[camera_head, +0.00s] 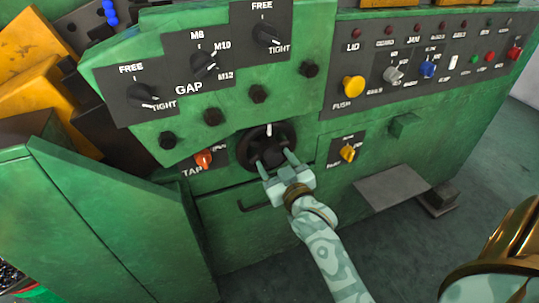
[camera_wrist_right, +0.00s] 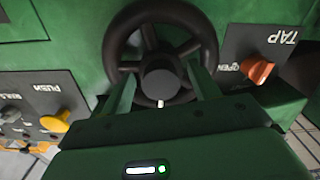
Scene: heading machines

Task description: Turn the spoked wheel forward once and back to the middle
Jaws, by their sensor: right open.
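The black spoked wheel (camera_head: 244,152) sits on the front of the green machine, with a white mark upright near its top in the head view. In the right wrist view the wheel (camera_wrist_right: 114,40) fills the top middle, seen upside down, with its spokes and round hub showing. My right gripper (camera_head: 277,161) is open in front of the wheel's lower part. In the wrist view its two fingers (camera_wrist_right: 163,82) stand on either side of the hub. I cannot tell whether they touch the wheel. My left gripper is not in view.
An orange TAP switch (camera_head: 203,160) is left of the wheel and a yellow switch (camera_head: 348,152) right of it. A dark handle (camera_head: 262,205) is below. The GAP panel (camera_head: 190,78) and a yellow push button (camera_head: 354,87) are above. Green casing (camera_head: 110,225) juts out at lower left.

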